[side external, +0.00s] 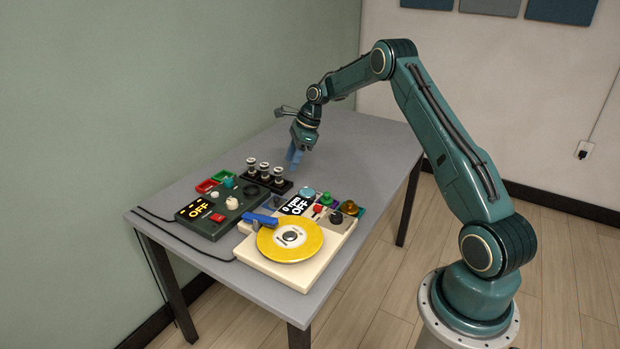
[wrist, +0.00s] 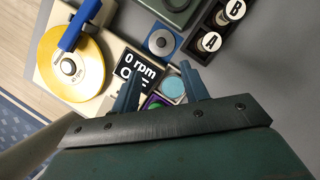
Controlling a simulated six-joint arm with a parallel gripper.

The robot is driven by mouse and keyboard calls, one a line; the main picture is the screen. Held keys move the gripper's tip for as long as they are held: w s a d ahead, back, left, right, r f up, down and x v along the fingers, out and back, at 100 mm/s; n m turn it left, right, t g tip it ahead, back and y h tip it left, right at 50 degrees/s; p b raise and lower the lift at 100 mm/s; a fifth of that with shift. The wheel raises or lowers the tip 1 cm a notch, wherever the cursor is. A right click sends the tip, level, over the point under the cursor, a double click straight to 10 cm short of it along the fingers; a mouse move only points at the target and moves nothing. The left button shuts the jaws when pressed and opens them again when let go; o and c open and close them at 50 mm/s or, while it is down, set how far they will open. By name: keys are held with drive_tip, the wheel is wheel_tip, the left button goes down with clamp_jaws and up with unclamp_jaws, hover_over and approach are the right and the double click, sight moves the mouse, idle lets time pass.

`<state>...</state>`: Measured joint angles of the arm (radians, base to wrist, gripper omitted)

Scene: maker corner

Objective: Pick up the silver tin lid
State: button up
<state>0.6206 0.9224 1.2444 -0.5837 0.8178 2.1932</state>
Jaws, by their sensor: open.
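A round silvery-grey disc with a dark centre (wrist: 161,42) sits on a blue square base in the wrist view; it looks most like the tin lid, but I cannot be sure. In the side view this spot is small, a blue patch (side external: 275,202) beside the display, and the disc is hard to make out. My gripper (side external: 294,157) is in the air over the far part of the table, pointing down. In the wrist view its two blue fingers (wrist: 160,74) are apart with nothing held, and the disc shows beyond the fingertips.
A cream turntable box with a yellow disc (side external: 290,240) and blue arm stands at the front. Left of it is a dark green control box (side external: 208,215) reading OFF. A black rack (side external: 264,181) holds jars. A light blue disc (wrist: 172,88) lies near the fingers. The table's far end is clear.

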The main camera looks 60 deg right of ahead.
hover_over(277, 198)
drive_tip(key=s+d, duration=0.2)
drive_tip(key=shift+w+a+f, duration=0.1)
drive_tip(key=shift+f, duration=1.95)
drive_tip(key=shift+w+a+f, duration=0.1)
drive_tip(key=shift+f, duration=1.9)
drive_tip(key=shift+x, duration=2.55)
drive_tip(key=shift+d, duration=0.1)
clamp_jaws()
